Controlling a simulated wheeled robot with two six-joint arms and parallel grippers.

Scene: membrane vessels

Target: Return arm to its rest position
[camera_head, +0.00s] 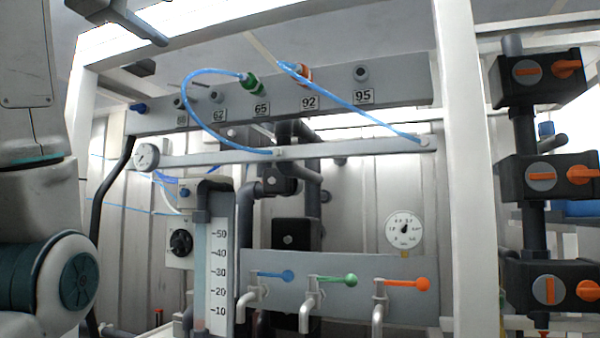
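Grey links of my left arm (30,200) fill the left edge of the view, with a round dark teal joint cap low down. The arm rises out of the top of the picture. My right arm is not in view.
A white frame (462,150) carries a panel with ports labelled 62, 65, 92 and 95. Blue hoses run from a green connector (252,85) and an orange connector (298,73). Below are a gauge (404,231) and blue, green and orange taps. Black valves (545,180) stand right.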

